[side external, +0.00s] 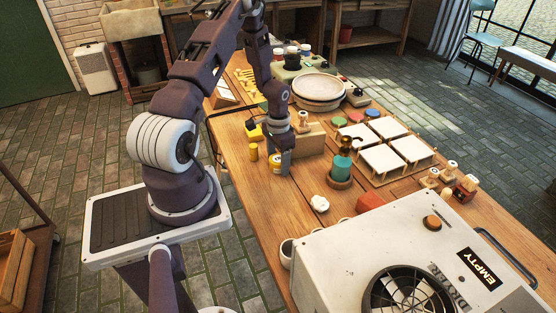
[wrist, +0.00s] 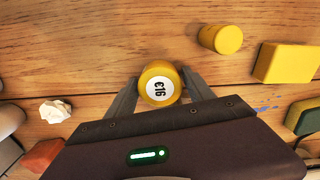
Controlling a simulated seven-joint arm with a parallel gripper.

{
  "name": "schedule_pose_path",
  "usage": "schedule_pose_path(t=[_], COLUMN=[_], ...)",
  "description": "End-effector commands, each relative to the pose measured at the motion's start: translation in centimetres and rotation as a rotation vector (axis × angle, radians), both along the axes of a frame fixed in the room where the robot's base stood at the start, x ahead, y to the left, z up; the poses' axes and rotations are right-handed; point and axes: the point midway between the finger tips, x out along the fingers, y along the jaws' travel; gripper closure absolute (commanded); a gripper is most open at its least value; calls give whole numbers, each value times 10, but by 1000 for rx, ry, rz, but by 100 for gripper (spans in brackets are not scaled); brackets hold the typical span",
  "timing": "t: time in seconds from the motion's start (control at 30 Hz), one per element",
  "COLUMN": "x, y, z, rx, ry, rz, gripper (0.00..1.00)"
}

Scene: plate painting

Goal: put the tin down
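The tin is a small yellow cylinder with a white numbered label on its top, seen between my fingers in the wrist view (wrist: 159,84). My gripper (wrist: 160,80) has a finger against each side of it and looks shut on it. In the side external view my gripper (side external: 279,160) points down at the near-left part of the wooden table, with the tin (side external: 275,161) partly covered by the fingers. The tin is upright and very low over the table; I cannot tell whether its base touches the wood.
A second yellow cylinder (side external: 254,151) stands close by, also in the wrist view (wrist: 222,39), with a yellow block (wrist: 287,63) beyond it. A crumpled white lump (wrist: 55,111) lies left. A green pump bottle (side external: 342,162) and the dryer (side external: 410,260) stand right. Bare wood lies around the tin.

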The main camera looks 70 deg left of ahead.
Motion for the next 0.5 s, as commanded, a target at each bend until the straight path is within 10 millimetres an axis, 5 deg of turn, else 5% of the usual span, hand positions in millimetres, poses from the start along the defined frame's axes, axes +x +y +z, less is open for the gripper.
schedule_pose_path(t=[0.37, 0.5], x=[0, 1], y=[0, 0], z=[2, 19], rx=[0, 1], ry=[0, -2], rz=[0, 0], gripper=[26, 26])
